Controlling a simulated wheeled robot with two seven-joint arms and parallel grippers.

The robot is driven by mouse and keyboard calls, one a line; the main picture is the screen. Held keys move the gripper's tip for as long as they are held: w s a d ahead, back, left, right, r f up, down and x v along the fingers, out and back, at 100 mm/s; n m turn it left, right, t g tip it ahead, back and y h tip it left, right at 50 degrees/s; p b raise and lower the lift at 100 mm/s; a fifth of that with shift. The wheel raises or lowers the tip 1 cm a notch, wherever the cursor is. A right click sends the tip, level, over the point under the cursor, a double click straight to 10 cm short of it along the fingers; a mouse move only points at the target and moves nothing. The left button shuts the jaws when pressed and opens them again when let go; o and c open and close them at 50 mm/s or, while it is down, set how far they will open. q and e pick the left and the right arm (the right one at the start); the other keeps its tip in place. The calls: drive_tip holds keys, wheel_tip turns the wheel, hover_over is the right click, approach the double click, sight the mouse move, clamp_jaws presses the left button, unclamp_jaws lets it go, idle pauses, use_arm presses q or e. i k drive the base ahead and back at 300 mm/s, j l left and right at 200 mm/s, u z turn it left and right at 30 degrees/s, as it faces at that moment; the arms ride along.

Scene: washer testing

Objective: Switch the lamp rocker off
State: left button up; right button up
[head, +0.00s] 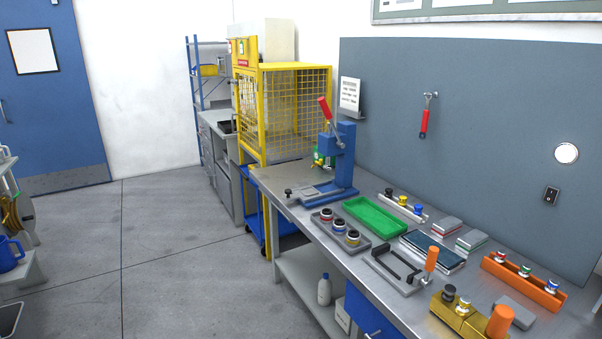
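The lamp rocker (551,195) is a small dark switch on the grey back panel (480,130), at the right of the head view. Its face is too small to tell which side is pressed. A round white lamp (566,153) sits on the panel just above it and looks bright. Neither of my grippers shows in the head view.
The workbench (300,215) runs below the panel, crowded with a blue press (343,165), a green tray (375,215), an orange rack (522,283) and brass blocks (460,318). A red-handled tool (424,122) hangs on the panel. The floor (170,260) left of the bench is clear.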

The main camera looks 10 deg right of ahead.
sight(551, 194)
drive_tip(key=z, duration=1.7)
